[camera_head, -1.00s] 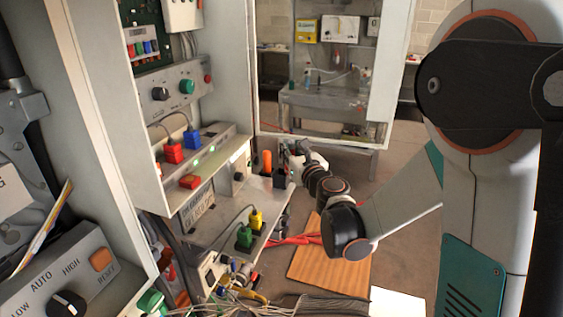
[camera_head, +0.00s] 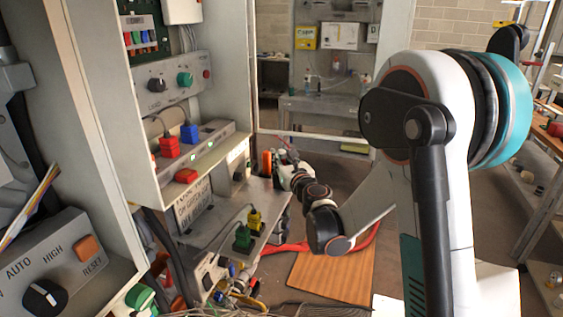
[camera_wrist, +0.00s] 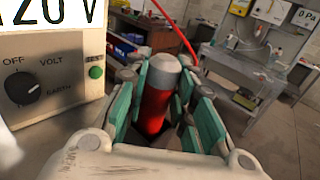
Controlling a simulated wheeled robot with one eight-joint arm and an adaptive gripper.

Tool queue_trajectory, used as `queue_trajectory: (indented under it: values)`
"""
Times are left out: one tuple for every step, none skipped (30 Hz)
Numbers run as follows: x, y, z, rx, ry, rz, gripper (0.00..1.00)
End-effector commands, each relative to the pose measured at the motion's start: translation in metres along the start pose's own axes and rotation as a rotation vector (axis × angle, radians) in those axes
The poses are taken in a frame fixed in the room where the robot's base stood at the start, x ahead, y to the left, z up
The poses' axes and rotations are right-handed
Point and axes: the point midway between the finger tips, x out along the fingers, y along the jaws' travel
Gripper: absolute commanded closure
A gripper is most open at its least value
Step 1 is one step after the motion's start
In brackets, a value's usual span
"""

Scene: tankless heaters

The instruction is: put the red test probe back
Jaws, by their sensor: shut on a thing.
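The red test probe (camera_wrist: 156,104) sits between the green-padded fingers of my gripper (camera_wrist: 163,88) in the wrist view. A pale tester (camera_wrist: 50,85) with a 120 V plate, an OFF/VOLT/EARTH knob and a green TEST button is at the left. In the head view, my gripper (camera_head: 284,165) is at the far end of the lower shelf, beside an upright orange thing (camera_head: 267,162). I cannot make out the probe's tip or any holder there.
The white cabinet (camera_head: 222,65) with red and blue plugs is close at left. Green (camera_head: 243,238) and yellow (camera_head: 255,218) plugs sit on the lower shelf. A grey bench (camera_wrist: 250,65) stands behind.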

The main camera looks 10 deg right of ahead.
Motion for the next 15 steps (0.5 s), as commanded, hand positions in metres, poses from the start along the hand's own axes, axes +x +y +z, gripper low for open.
queue_trajectory:
  values:
    - [-0.0002,0.0000,0.0004,0.000,0.000,0.000,0.92]
    - [-0.0002,0.0000,0.0008,0.000,0.000,0.000,0.92]
    - [-0.0002,0.0000,0.0011,0.000,0.000,0.000,0.92]
    - [-0.0002,0.0000,0.0012,0.000,0.000,0.000,0.92]
    - [-0.0002,0.0000,0.0012,0.000,0.000,0.000,0.92]
    - [-0.0002,0.0000,0.0008,0.000,0.000,0.000,0.92]
    - [-0.0001,0.0000,0.0000,0.000,0.000,0.000,0.92]
    - [-0.0001,0.0000,-0.0011,0.000,0.000,0.000,0.92]
    - [-0.0001,0.0000,-0.0026,0.000,0.000,0.000,0.92]
    - [-0.0001,0.0000,-0.0027,0.000,0.000,0.000,0.74]
    - [-0.0001,0.0000,-0.0020,0.000,0.000,0.000,0.68]
    - [-0.0001,0.0000,-0.0017,0.000,0.000,0.000,0.59]
    - [-0.0001,0.0000,-0.0017,0.000,0.000,0.000,0.57]
    - [-0.0001,0.0000,-0.0016,0.000,0.000,0.000,0.57]
    - [-0.0001,0.0000,-0.0016,0.000,0.000,0.000,0.57]
